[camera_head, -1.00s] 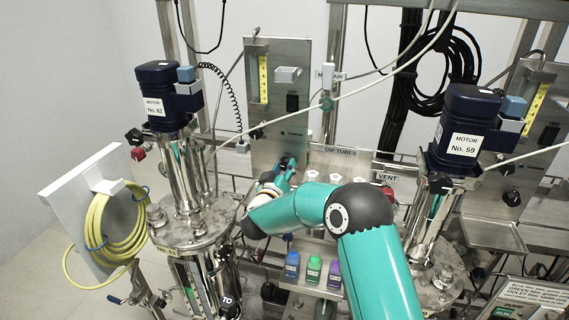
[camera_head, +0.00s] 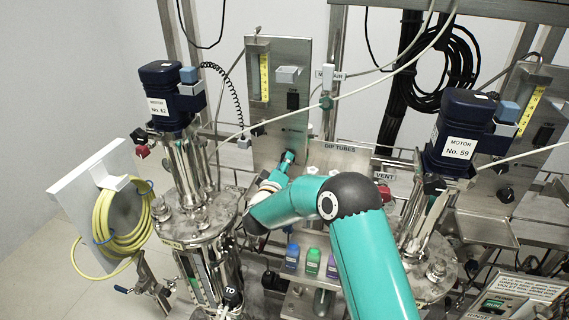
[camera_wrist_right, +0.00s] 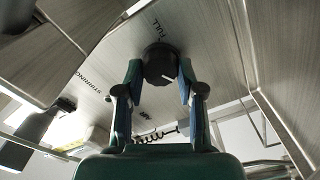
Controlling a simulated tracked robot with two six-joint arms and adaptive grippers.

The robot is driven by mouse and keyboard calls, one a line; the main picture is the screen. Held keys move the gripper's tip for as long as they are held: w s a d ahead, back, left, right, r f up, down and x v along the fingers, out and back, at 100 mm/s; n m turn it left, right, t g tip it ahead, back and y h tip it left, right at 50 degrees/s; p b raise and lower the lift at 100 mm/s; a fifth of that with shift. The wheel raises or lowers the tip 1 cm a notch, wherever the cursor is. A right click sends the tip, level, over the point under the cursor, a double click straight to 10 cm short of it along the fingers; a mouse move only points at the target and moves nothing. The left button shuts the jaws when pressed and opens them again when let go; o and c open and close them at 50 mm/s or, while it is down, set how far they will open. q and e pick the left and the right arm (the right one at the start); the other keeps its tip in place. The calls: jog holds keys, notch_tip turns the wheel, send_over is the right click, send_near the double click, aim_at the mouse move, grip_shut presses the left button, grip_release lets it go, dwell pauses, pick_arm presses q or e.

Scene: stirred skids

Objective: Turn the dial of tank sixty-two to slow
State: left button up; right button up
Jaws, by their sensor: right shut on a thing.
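The motor of tank sixty-two (camera_head: 166,95), dark blue with a white No. 62 label, stands at the left in the head view. Beside it is an upright steel panel (camera_head: 277,75). My right gripper (camera_head: 287,159) is at the lower part of this panel, where the arm hides much of it. In the right wrist view the gripper is shut on a round black dial (camera_wrist_right: 160,58), with a finger on each side. A short white mark shows on the dial. FULL is printed above it and STIRRING to the left; I cannot read a slow mark. My left gripper is out of view.
Motor No. 59 (camera_head: 464,135) stands at the right. Blue, green and purple bottles (camera_head: 313,262) sit on a low shelf below my arm. A coiled yellow hose (camera_head: 118,222) hangs on a white board at the left. A pale cable crosses before the panel.

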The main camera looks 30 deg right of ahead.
jog(key=shift+a+f, duration=0.1)
jog(key=shift+f, duration=0.35)
jog(key=o, duration=1.1)
jog(key=shift+o, duration=0.2)
jog(key=shift+r, duration=0.15)
jog(key=shift+r, duration=0.1)
jog(key=v, duration=1.2)
